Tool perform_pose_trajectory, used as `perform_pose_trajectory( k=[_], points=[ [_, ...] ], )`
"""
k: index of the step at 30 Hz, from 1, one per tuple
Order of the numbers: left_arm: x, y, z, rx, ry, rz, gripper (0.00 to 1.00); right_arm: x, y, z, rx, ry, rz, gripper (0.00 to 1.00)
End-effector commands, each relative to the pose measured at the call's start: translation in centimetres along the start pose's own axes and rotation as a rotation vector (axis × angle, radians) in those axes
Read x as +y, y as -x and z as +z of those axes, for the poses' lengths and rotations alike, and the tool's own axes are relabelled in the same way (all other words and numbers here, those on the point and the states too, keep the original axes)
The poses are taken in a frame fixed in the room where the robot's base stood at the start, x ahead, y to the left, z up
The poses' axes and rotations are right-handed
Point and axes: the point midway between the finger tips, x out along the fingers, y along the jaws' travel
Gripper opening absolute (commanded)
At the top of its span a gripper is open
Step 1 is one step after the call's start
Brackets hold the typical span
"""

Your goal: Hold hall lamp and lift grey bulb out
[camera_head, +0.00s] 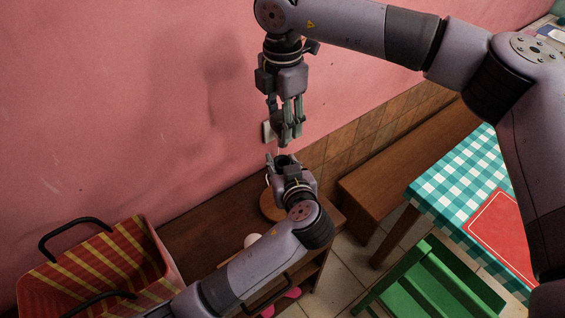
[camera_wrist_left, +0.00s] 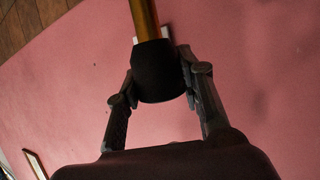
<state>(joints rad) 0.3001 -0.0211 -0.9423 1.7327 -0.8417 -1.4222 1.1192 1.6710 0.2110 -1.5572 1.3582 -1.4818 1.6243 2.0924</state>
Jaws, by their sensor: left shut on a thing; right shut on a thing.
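My left gripper (camera_head: 279,160) is below my right gripper, over the wooden shelf top. In the left wrist view its two fingers (camera_wrist_left: 158,78) are shut on a dark collar (camera_wrist_left: 156,72) of the hall lamp, with a brass-coloured stem (camera_wrist_left: 144,18) running out of it. A round brown base (camera_head: 270,207) shows in the head view, partly behind my left gripper. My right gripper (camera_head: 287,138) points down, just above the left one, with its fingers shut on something. The grey bulb cannot be told apart from the grey fingers there.
A red and yellow striped basket (camera_head: 100,262) with dark handles stands at the left on the wooden shelf (camera_head: 205,225). A white rounded object (camera_head: 252,240) is near my left arm. A bench (camera_head: 400,160), a checkered table (camera_head: 450,175) and a green chair (camera_head: 435,285) are at the right.

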Motion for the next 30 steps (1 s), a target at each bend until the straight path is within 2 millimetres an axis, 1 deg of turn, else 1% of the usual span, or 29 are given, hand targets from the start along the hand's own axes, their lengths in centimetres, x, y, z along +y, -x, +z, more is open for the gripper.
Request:
perform_pose_trajectory(
  k=[1,11,20,23,25,30],
  points=[
    [0.0,0.0,0.0,-0.001,0.002,0.001,0.37,0.0,0.0,0.0,0.000,0.000,0.000,0.26],
    [0.0,0.0,0.0,0.000,0.001,0.000,0.58,0.0,0.0,0.0,0.000,0.000,0.000,0.26],
    [0.0,0.1,0.0,0.000,0.000,0.001,0.58,0.0,0.0,0.0,0.000,0.000,0.000,0.26],
    [0.1,0.8,0.0,-0.001,0.002,0.003,0.58,0.0,0.0,0.0,0.000,0.000,0.000,0.26],
    [0.1,1.8,0.1,-0.003,0.001,0.003,0.58,0.0,0.0,0.0,0.000,0.000,0.000,0.26],
    [0.1,5.4,0.1,-0.004,0.004,0.004,0.58,0.0,0.0,0.0,0.000,0.000,0.000,0.26]
  ],
)
